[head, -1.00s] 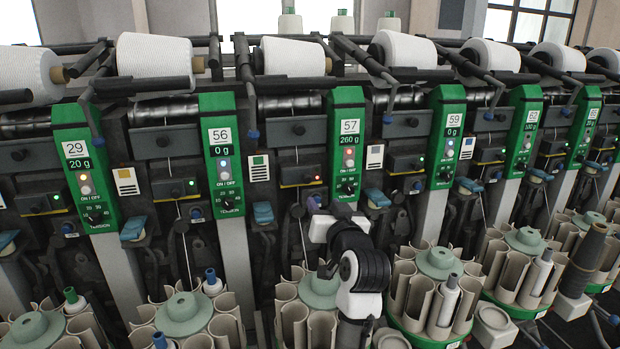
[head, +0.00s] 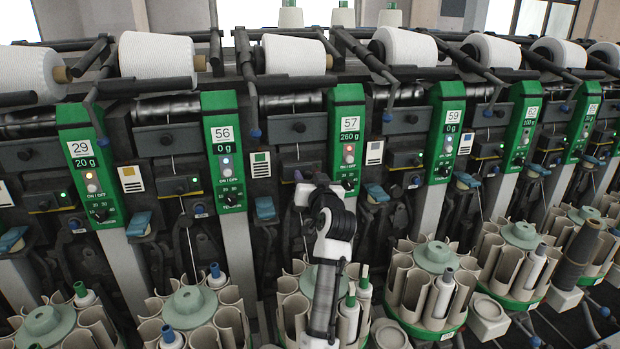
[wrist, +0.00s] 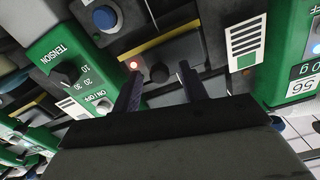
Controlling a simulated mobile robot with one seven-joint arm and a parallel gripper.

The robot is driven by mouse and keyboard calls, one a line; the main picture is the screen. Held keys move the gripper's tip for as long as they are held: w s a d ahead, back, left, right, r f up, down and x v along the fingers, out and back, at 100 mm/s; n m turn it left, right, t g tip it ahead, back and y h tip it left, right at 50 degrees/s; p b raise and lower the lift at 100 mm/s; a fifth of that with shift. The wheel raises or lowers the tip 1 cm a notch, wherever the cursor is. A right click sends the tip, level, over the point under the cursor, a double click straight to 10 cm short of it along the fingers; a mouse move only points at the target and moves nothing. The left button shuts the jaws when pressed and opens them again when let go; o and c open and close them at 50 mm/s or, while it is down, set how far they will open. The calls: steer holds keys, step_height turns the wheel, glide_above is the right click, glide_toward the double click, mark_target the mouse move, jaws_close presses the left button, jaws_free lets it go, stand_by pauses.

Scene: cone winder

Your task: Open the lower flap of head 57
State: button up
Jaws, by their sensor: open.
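Head 57 has a green panel (head: 347,140) reading 57 and 260 g, in the middle of the head view. To its left is a dark upper flap (head: 283,131) with a black knob. The lower flap sits below it, mostly hidden by my gripper (head: 304,182) in the head view. In the wrist view the lower flap (wrist: 180,52) shows as a dark box with a lit red lamp and a round dark knob (wrist: 159,73). My open gripper (wrist: 160,88) has one finger on each side of this knob; I cannot tell whether they touch it.
The green panel of head 56 (head: 223,150) stands to the left and that of head 59 (head: 446,132) to the right. A bobbin magazine (head: 293,303) sits below head 57, under my arm. A white yarn cone (head: 293,54) lies above.

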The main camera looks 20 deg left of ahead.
jaws_close()
